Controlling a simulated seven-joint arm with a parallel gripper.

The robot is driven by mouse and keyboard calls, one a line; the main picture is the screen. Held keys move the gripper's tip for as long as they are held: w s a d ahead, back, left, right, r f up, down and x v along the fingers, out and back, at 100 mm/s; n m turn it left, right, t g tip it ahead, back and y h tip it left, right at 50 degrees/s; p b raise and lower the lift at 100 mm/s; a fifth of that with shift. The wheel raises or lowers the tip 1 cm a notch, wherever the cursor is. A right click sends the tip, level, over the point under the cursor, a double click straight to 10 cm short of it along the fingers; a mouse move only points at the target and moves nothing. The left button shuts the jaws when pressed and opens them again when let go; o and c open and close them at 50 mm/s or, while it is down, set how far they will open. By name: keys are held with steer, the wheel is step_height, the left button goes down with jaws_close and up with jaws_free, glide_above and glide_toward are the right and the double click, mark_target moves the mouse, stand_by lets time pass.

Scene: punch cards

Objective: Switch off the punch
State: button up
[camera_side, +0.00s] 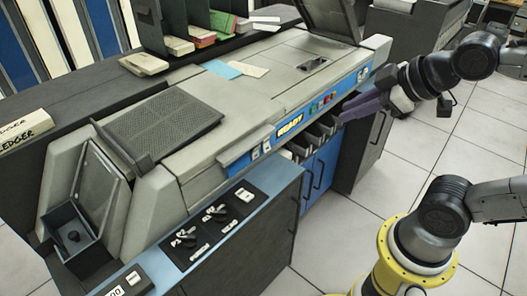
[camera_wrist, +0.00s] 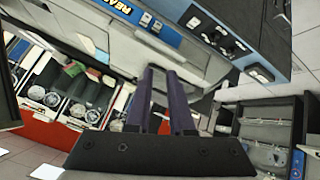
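The punch (camera_side: 285,75) is a grey machine with a blue front strip bearing a lit READY sign (camera_side: 290,126), coloured buttons (camera_side: 322,103) and white rocker switches at its left (camera_side: 260,149) and right (camera_side: 362,74) ends. I cannot tell which switch is the power switch or how any is set. My gripper (camera_side: 345,113) is in front of the strip's right part, with its purple fingers pointing left. In the wrist view, the fingers (camera_wrist: 160,72) are apart with nothing between them. The READY strip (camera_wrist: 140,15) shows at the top there.
A lower black panel (camera_side: 205,225) with two knobs and white switches lies at front left; it also shows in the wrist view (camera_wrist: 220,38). Card trays (camera_side: 315,137) sit under the strip. Tiled floor (camera_side: 385,180) is open at right. A yellow robot base (camera_side: 405,250) stands lower right.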

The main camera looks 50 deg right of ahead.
steer(key=w+n, duration=0.1)
steer(key=w, duration=0.1)
steer(key=w+n+t, duration=0.1)
steer(key=w+n, duration=0.1)
steer(key=w, duration=0.1)
steer(key=w+n+t, duration=0.1)
steer(key=w+n, duration=0.1)
steer(key=shift+w+d+f, duration=0.15)
steer(key=shift+w+d, duration=0.15)
steer(key=shift+w, duration=0.05)
jaws_close()
steer(key=w+f+n+t, duration=0.1)
steer(key=w+f+n, duration=0.3)
steer(key=w+n, duration=0.15)
step_height(320, 180, down, 17)
steer(key=d+n+g, duration=0.1)
steer(key=n+g, duration=0.1)
steer(key=shift+d, duration=0.35)
steer(key=shift+r+n, duration=0.1)
steer(key=shift+n, duration=0.15)
